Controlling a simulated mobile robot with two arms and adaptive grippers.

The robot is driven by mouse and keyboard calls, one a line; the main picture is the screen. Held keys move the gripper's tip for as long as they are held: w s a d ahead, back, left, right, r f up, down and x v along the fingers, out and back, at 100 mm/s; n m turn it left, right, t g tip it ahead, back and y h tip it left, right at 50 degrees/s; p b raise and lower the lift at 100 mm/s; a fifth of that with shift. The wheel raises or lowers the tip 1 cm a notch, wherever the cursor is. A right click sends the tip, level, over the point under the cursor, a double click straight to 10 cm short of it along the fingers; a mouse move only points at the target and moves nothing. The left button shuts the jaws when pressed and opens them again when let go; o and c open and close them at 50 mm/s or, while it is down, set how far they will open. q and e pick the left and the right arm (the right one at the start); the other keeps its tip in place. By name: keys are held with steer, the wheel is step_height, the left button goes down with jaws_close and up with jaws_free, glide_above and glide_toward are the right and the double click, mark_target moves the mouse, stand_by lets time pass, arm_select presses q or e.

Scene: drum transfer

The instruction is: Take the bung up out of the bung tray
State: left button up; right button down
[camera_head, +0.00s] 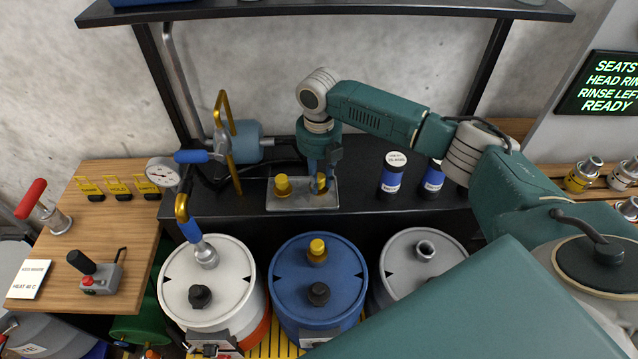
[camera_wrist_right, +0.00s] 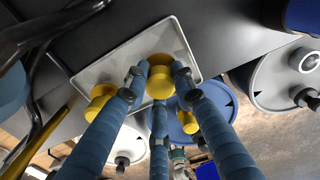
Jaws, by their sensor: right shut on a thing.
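The bung tray (camera_head: 302,203) is a shallow grey tray on the dark shelf behind the drums; it also shows in the right wrist view (camera_wrist_right: 150,44). My right gripper (camera_head: 320,185) points down over the tray's right part. In the right wrist view its blue fingers (camera_wrist_right: 158,95) are closed around a yellow bung (camera_wrist_right: 160,82). I cannot tell whether this bung touches the tray floor. A second yellow bung (camera_head: 283,186) stands in the tray's left part, apart from the gripper. My left gripper is not in view.
A white drum (camera_head: 240,262), a blue drum (camera_head: 290,256) with a yellow bung (camera_head: 317,250) in its lid, and a grey drum (camera_head: 395,262) stand in front. Dark blue canisters (camera_head: 391,178) stand right of the tray. A yellow-handled pipe fitting (camera_head: 232,150) rises to its left.

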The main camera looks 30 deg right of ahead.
mark_target(319, 179)
steer(key=shift+r+b, duration=0.2)
steer(key=shift+b, duration=0.1)
steer(key=r, duration=0.2)
steer(key=r+b, duration=0.1)
steer(key=r, duration=0.3)
steer(key=shift+s+a+r+b, duration=0.2)
steer(key=shift+s+r+b, duration=0.05)
steer(key=shift+s+b, duration=0.15)
arm_select(q)
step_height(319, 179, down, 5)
steer(key=b, duration=0.2)
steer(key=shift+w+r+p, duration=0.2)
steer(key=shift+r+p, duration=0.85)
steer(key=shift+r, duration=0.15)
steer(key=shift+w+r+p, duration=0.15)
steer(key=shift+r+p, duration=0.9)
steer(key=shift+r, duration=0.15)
arm_select(e)
steer(key=s+a+r, duration=0.1)
steer(key=s+a, duration=0.3)
steer(key=s, duration=0.4)
steer(key=s+a+r, duration=0.2)
steer(key=s+a, duration=0.2)
steer(key=s, duration=0.5)
steer(key=shift+a, duration=0.15)
